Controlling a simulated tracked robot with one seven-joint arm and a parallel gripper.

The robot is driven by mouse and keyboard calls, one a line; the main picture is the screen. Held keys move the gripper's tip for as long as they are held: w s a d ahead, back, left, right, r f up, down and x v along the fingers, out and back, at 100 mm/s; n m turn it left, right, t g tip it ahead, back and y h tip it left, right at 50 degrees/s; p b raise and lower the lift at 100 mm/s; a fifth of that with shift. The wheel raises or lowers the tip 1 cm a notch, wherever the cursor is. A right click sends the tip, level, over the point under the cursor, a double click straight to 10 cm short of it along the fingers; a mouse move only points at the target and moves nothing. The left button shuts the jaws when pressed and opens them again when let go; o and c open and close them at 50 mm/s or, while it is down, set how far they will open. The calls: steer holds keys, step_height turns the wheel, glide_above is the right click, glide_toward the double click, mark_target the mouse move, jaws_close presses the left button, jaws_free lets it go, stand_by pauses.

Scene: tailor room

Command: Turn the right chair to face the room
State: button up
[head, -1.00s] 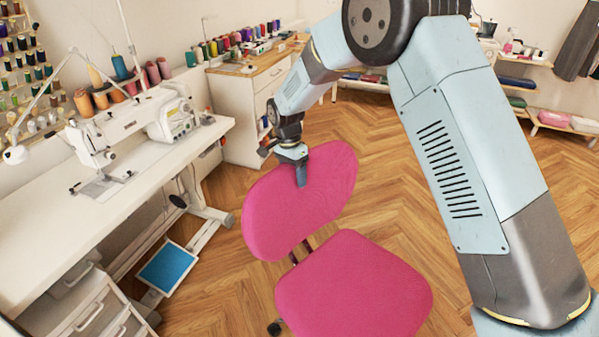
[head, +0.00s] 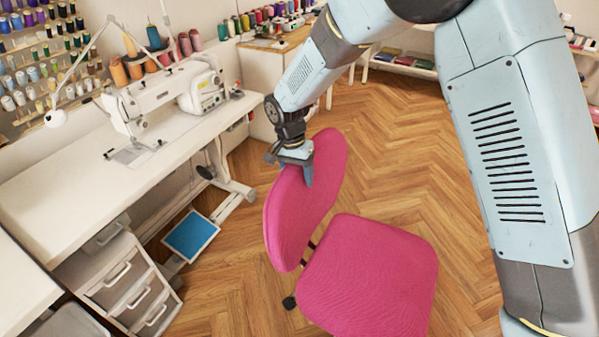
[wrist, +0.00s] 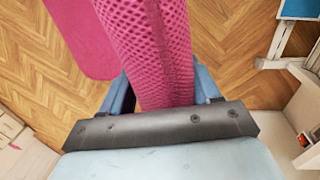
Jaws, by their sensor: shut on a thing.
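The pink office chair stands on the wooden floor in the middle of the head view. Its backrest (head: 296,214) is on the left and its seat (head: 375,275) is to the right of it. My gripper (head: 301,172) is shut on the upper edge of the backrest, reaching down from above. In the wrist view the backrest (wrist: 150,45) runs between the two blue fingers (wrist: 163,92), with part of the seat (wrist: 82,35) at the upper left. Most of the chair's base is hidden under the seat.
A white sewing table (head: 95,175) with a sewing machine (head: 165,100) stands at the left. Below it are a blue pedal (head: 190,236) and a drawer unit (head: 125,283). Another table (head: 270,55) with thread spools is behind. Open floor (head: 400,130) lies behind and right of the chair.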

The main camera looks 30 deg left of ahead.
steer(key=o, duration=1.5)
steer(key=shift+c, duration=0.2)
steer(key=r, duration=0.4)
steer(key=a+r, duration=0.1)
steer(key=r, duration=0.8)
steer(key=shift+a, duration=0.4)
steer(key=shift+r, duration=0.25)
